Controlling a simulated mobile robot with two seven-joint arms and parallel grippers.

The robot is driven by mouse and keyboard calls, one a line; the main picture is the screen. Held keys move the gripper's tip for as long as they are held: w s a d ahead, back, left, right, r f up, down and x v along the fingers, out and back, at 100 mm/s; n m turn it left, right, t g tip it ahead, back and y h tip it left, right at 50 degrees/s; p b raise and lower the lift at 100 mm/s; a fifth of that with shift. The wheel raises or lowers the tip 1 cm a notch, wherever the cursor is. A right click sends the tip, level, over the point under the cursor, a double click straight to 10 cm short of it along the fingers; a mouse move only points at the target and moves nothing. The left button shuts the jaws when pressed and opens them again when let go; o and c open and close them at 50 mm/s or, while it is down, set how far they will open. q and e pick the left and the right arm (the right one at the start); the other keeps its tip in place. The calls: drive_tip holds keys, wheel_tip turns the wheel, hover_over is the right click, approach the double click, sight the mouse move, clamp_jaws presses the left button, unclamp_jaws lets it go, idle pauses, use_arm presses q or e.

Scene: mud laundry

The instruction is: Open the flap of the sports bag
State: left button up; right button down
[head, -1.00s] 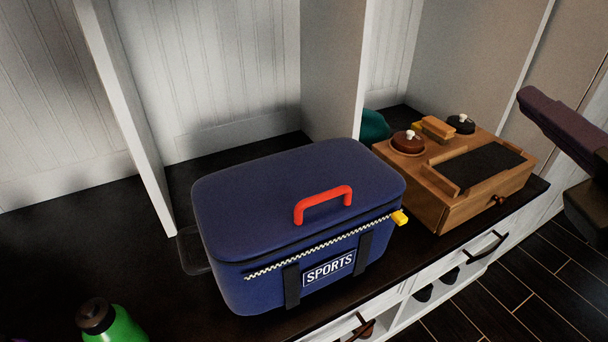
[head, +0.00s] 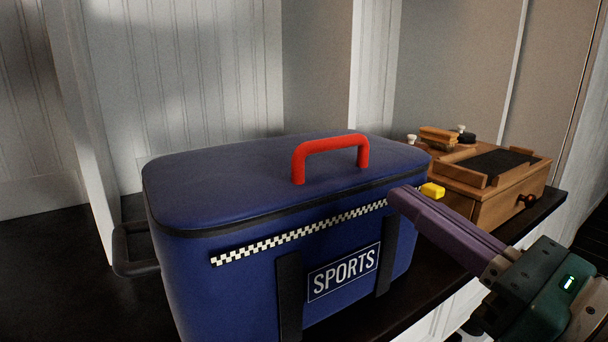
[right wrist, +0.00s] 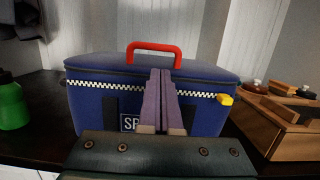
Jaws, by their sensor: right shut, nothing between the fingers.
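The blue sports bag (head: 290,262) stands on the dark bench top, its flap (head: 240,185) lying closed on top. A red handle (head: 331,153) arches up from the flap near its front edge. A checkered zipper strip (head: 300,230) runs along the front, with a yellow pull tab (head: 432,190) at its right end. My right gripper (head: 398,196) is shut and empty, in front of the bag's right front near the tab. In the right wrist view its purple fingers (right wrist: 160,85) are together, pointing at the bag and covering part of the SPORTS label. My left gripper is not in view.
A wooden shoe-care box (head: 500,205) with brushes and tins stands right of the bag. A white divider (head: 85,130) rises behind left. A green bottle (right wrist: 12,100) stands left in the wrist view. The bench (head: 40,270) is bare at left.

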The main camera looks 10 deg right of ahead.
drive_tip(key=x, duration=0.7)
drive_tip(key=shift+w, duration=0.2)
drive_tip(key=shift+r, duration=0.15)
